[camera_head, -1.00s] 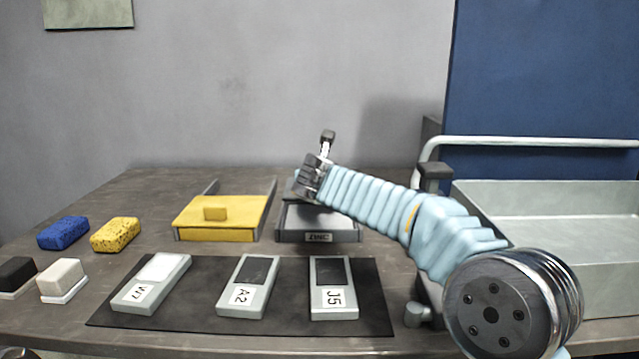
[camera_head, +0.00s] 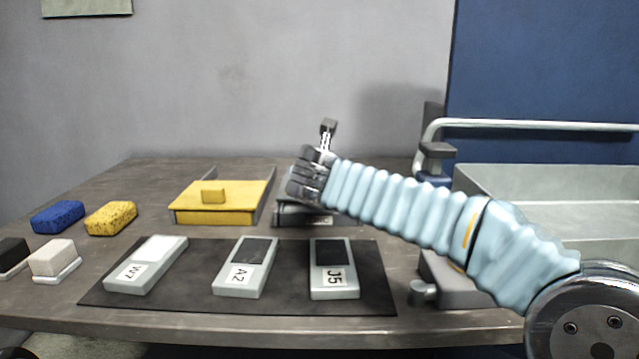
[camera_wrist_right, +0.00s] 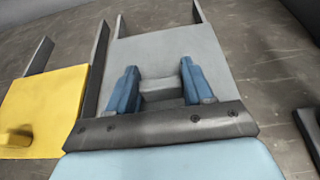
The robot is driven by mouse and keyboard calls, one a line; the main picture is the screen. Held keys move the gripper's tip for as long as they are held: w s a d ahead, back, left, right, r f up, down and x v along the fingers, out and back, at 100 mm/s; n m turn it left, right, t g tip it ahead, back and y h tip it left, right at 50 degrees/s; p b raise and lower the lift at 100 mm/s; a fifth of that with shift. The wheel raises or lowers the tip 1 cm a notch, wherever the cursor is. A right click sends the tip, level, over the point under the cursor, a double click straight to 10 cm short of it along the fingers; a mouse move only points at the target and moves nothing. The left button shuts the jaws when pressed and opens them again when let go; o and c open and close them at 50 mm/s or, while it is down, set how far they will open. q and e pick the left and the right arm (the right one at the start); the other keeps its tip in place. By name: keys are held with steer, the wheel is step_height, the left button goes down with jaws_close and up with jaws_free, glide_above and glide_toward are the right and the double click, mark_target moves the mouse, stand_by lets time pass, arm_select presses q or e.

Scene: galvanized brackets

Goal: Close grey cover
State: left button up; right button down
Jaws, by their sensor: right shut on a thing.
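The grey cover (camera_wrist_right: 170,48) is a flat grey panel with a block handle (camera_wrist_right: 160,90) in the right wrist view. My right gripper (camera_wrist_right: 160,84) has its blue fingers on both sides of that handle and is shut on it. In the head view my right gripper (camera_head: 312,175) is above the grey box (camera_head: 290,218), seen mostly from behind the light blue arm sleeve. The sleeve hides most of the cover and part of the box's front label there, so how far the cover reaches over the box cannot be told. My left gripper is not in view.
A yellow-covered box (camera_head: 220,200) stands just left of the grey box. In front, a dark mat (camera_head: 195,295) holds three labelled devices. Blue (camera_head: 57,217) and yellow (camera_head: 110,218) sponges lie at left. A large grey tray (camera_head: 560,215) is at right.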

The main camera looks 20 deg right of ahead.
mark_target(319, 212)
steer(key=s, duration=0.2)
steer(key=s+a, duration=0.1)
steer(key=s, duration=0.1)
steer(key=shift+s+a+b, duration=0.1)
steer(key=shift+a+b, duration=0.05)
steer(key=shift+b, duration=0.25)
steer(key=shift+f, duration=0.1)
steer(key=c, duration=0.5)
jaws_free()
steer(key=shift+s, duration=0.1)
steer(key=v, duration=1.4)
